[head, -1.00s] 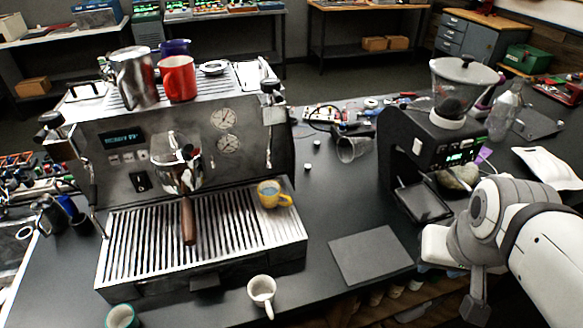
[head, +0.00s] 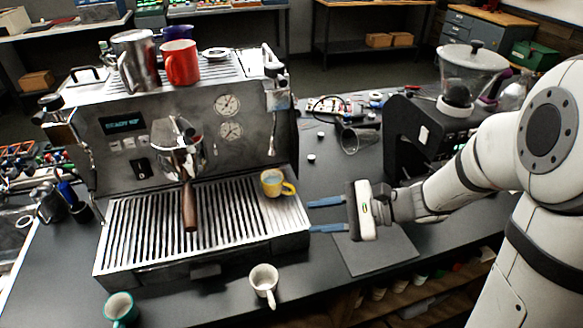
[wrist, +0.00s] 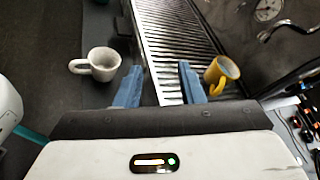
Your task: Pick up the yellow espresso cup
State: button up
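The yellow espresso cup (head: 272,183) stands upright at the right end of the espresso machine's drip tray, its handle pointing right. In the wrist view the yellow cup (wrist: 222,72) is at the right, just beyond the right fingertip. My gripper (head: 310,215) is open and empty, with two blue fingers pointing left toward the machine. It is to the right of the yellow cup and apart from it. In the wrist view the open fingers (wrist: 158,82) have the drip tray's edge between them.
A white cup (head: 262,280) stands on the counter in front of the drip tray (head: 150,240). A teal cup (head: 119,308) is at the front left. A grey mat (head: 372,250) lies under my gripper. A portafilter handle (head: 189,207) juts over the tray. A grinder (head: 435,140) stands behind my arm.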

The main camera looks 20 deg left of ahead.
aim_at(293, 186)
jog(key=w+a+f+m+t+y, duration=0.2)
jog(key=w+f+m+t+y, duration=0.25)
jog(key=w+m, duration=0.35)
jog(key=shift+n+t+h, duration=0.4)
jog(key=shift+t+h, duration=0.05)
jog(key=shift+t, duration=0.2)
jog(key=x, duration=0.2)
jog(key=w+p+x, duration=0.1)
jog(key=x, duration=0.2)
jog(key=w+p+x, duration=0.1)
jog(key=x, duration=0.1)
jog(key=shift+a+f, duration=0.1)
jog(key=shift+a, duration=0.1)
jog(key=shift+c, duration=0.2)
grip_shut()
